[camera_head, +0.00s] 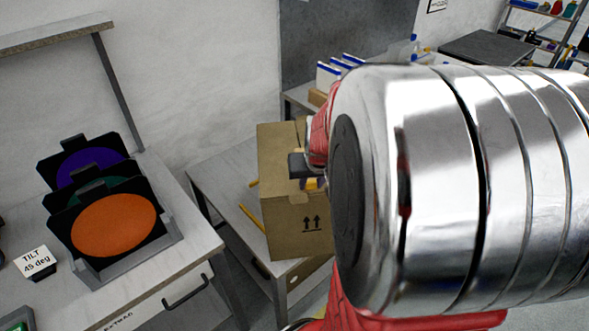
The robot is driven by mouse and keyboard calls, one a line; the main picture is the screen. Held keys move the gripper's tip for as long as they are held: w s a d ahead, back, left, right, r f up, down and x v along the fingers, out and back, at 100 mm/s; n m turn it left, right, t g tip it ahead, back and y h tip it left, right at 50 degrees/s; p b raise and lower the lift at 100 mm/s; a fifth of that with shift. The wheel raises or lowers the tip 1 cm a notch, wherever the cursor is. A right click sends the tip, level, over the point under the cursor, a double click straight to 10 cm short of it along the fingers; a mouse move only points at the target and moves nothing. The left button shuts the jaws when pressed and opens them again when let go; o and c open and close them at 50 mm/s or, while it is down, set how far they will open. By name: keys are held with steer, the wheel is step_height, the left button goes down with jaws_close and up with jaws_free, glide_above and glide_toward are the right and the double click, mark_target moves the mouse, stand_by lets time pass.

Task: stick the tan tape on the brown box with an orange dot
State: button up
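The brown box (285,225) stands on a low grey table in the middle of the view, with two dark up-arrows on its near face. I cannot make out an orange dot on its visible faces; its right part is hidden behind my arm. My gripper (302,170) shows only in part, as a dark piece in front of the box's upper face, with a small yellow patch beside it. Whether it touches the box I cannot tell. Its fingers are mostly hidden, so opening and grip do not show. I cannot identify the tan tape.
My chrome and red arm blocks much of the right half. At left, a bench carries a rack with an orange disc (115,225) and a "TILT 45 deg" sign (37,262). Yellow sticks (251,216) lie left of the box. White blue-edged items (328,76) stand behind.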

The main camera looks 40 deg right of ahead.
steer(key=o, duration=0.5)
steer(key=shift+f, duration=0.1)
steer(key=shift+c, duration=0.2)
